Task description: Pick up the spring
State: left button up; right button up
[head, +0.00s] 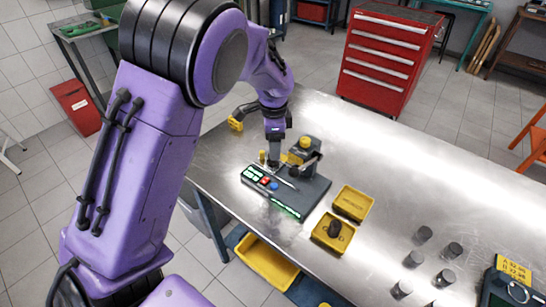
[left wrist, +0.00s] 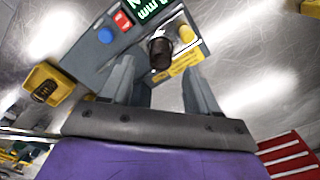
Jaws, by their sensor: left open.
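My left gripper (head: 274,160) points down over the grey tester (head: 300,208) on the steel table. In the left wrist view its two grey fingers (left wrist: 160,90) stand apart with nothing between them. Just past the fingertips, a dark, short cylindrical piece (left wrist: 160,52), possibly the spring, stands at the tester beside a yellow label. Its coils are too small to tell. Another dark piece (head: 334,228) sits in the nearer yellow bin (head: 322,240); this one also could be a spring. My right gripper does not show.
A second yellow bin (head: 352,203) lies behind the first. Several dark grey cylinders (head: 424,234) stand at the table's right. The tester has buttons, a green display and a tall part (head: 305,150) beside my gripper. A red tool cabinet (head: 390,55) stands behind the table.

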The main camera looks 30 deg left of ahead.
pick_arm(q)
notch_tip(320, 180, down, 5)
jog(key=shift+r+p, duration=0.15)
jog(key=shift+p, duration=0.4)
jog(key=shift+c, duration=0.2)
grip_shut()
jog(key=shift+r, duration=0.1)
